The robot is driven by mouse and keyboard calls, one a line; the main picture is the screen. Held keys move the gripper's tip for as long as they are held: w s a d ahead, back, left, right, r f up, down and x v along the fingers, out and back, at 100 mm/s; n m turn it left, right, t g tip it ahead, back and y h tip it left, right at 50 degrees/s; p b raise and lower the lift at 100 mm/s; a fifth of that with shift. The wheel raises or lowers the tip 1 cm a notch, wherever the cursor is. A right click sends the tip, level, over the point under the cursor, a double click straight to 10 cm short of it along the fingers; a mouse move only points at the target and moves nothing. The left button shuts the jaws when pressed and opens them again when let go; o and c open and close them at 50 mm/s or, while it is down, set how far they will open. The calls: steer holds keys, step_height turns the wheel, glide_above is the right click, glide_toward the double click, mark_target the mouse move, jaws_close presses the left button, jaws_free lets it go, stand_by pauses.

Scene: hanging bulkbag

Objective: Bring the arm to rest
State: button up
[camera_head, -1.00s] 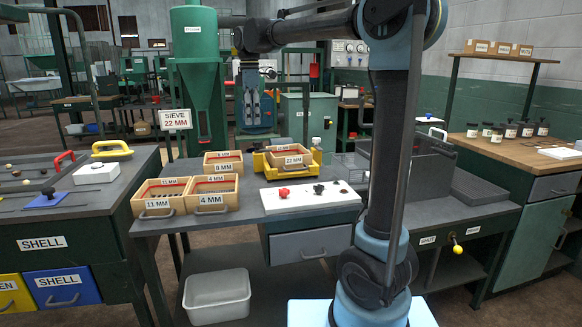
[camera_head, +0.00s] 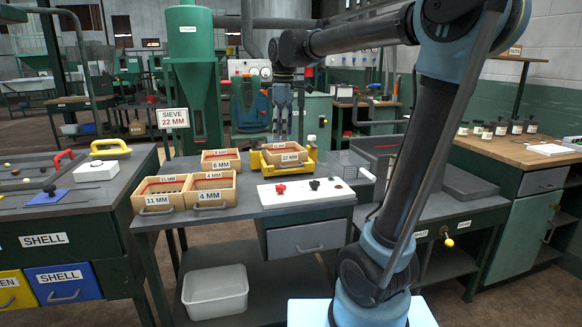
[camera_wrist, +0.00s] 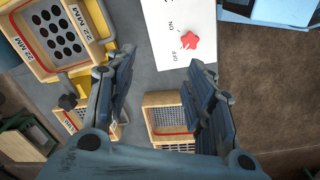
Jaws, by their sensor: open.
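My gripper (camera_head: 282,138) hangs from my raised arm with its fingers pointing down, above and behind the bench in the head view. In the wrist view, its two fingers (camera_wrist: 162,60) are spread apart with nothing between them. The 22 MM wooden sieve (camera_head: 286,157) sits in the yellow shaker frame (camera_head: 310,164) on the bench. In the wrist view this sieve (camera_wrist: 60,38) shows at the upper left, apart from the fingers.
Wooden sieves marked 11 MM (camera_head: 158,203), 4 MM (camera_head: 210,197) and 8 MM (camera_head: 222,161) stand on the bench. A white switch panel (camera_head: 338,193) with a red knob (camera_head: 280,188) lies in front of the shaker. A green cyclone (camera_head: 193,60) stands behind. Floor shows beyond the bench.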

steer(key=s+d+f+m, duration=0.7)
steer(key=s+d+f, duration=0.3)
steer(key=d, duration=0.4)
steer(key=s+d+f+m, duration=0.3)
steer(key=s+f, duration=0.3)
steer(key=f, duration=0.2)
steer(key=s+d+f+m+t, duration=0.1)
steer(key=s+d+f+m, duration=0.3)
steer(key=f, duration=0.4)
steer(key=s+m, duration=0.1)
steer(key=s, duration=0.1)
steer(key=shift+s+d+f+m+t, duration=0.3)
steer(key=shift+s+f, duration=0.05)
steer(key=shift+s, duration=0.05)
steer(key=shift+w+f, duration=0.25)
steer(key=shift+w, duration=0.3)
steer(key=shift+s, duration=0.1)
steer(key=shift+c, duration=0.6)
